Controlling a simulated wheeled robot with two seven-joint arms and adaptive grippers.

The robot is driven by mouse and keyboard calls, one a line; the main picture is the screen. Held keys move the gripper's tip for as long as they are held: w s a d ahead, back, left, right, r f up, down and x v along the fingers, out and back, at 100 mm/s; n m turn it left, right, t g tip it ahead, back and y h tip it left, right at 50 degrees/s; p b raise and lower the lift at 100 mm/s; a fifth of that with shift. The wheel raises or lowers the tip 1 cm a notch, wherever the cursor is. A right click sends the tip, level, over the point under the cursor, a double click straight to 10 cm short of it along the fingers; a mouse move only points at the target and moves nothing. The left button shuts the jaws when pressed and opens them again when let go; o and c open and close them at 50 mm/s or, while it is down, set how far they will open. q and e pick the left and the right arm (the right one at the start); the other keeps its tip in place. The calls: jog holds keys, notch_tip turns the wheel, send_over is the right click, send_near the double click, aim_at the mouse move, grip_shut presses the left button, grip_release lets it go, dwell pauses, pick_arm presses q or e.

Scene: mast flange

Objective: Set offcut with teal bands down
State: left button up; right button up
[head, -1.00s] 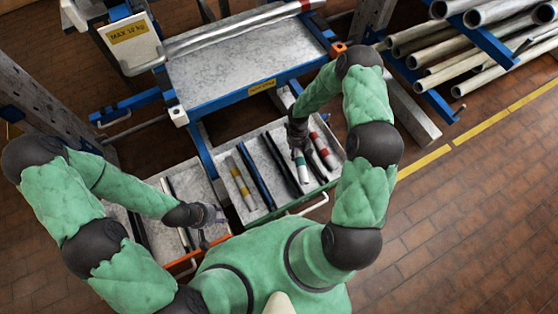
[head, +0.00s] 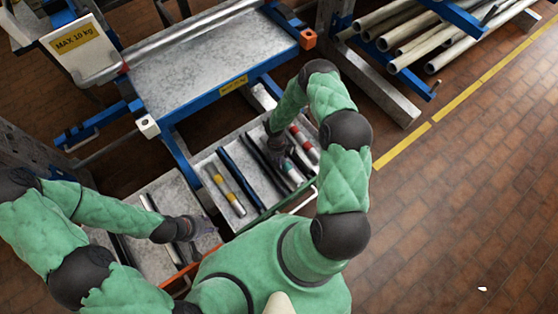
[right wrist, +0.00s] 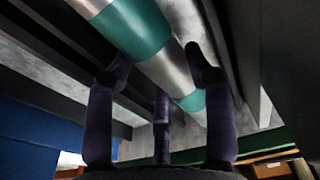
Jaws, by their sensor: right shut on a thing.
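The offcut with teal bands (head: 291,170) is a grey metal tube over the right-hand tray (head: 238,228), between a dark bar and a red-banded offcut (head: 304,143). My right gripper (head: 276,152) is at its far part. In the right wrist view the teal-banded offcut (right wrist: 146,38) runs between the fingers of my right gripper (right wrist: 160,85), which are shut on it. I cannot tell whether it touches the tray floor. My left gripper (head: 205,228) is above the orange-edged left tray (head: 150,268); its finger opening is unclear.
A yellow-banded offcut (head: 226,190) and several dark bars lie in the right-hand tray. A blue-framed grey shelf (head: 205,65) stands behind, with a long tube along it. A rack of tubes (head: 410,35) stands at top right.

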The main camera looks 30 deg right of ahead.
jog(key=shift+f, duration=0.45)
jog(key=shift+f, duration=0.15)
jog(key=o, duration=1)
